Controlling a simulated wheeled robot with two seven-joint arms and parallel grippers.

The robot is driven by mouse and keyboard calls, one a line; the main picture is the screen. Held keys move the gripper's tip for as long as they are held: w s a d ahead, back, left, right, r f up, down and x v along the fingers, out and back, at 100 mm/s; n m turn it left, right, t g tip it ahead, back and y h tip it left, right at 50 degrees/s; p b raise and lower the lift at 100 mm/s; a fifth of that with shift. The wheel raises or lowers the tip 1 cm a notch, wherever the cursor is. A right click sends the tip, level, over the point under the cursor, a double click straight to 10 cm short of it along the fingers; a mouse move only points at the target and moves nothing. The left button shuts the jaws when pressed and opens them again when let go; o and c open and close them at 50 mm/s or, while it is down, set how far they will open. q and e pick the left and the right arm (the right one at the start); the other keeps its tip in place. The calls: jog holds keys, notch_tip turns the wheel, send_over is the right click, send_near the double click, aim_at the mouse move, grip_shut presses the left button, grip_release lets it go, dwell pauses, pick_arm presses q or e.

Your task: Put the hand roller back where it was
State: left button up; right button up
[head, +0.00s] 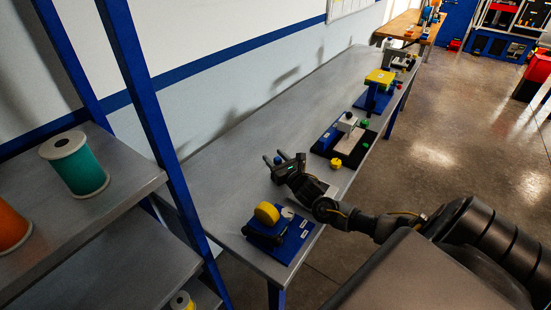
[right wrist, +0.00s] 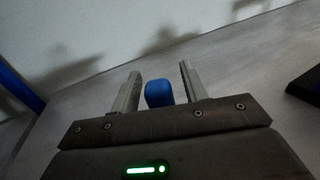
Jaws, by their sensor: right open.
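My right gripper (head: 273,157) is open above the grey bench, with its fingers pointing toward the wall. In the right wrist view, a blue rounded piece (right wrist: 159,93) shows between the two open fingers, with a gap on both sides. It may be the hand roller's handle; the rest of it is hidden behind the gripper body, and I cannot make it out in the head view. My left gripper is not in view.
A blue stand with a yellow wheel (head: 267,213) sits at the near bench end. A dark tray (head: 326,142), a green piece, a yellow knob (head: 336,163) and a yellow-topped blue fixture (head: 380,77) stand farther along. A shelf with spools (head: 75,163) is at left. The bench's wall side is clear.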

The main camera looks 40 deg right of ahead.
jog(key=shift+r, duration=0.2)
jog(key=s, duration=0.3)
jog(key=s+b, duration=0.1)
jog(key=s, duration=0.3)
jog(key=s+a+b, duration=0.1)
jog(key=s, duration=0.2)
jog(key=shift+s+f, duration=0.15)
jog(key=shift+s, duration=0.8)
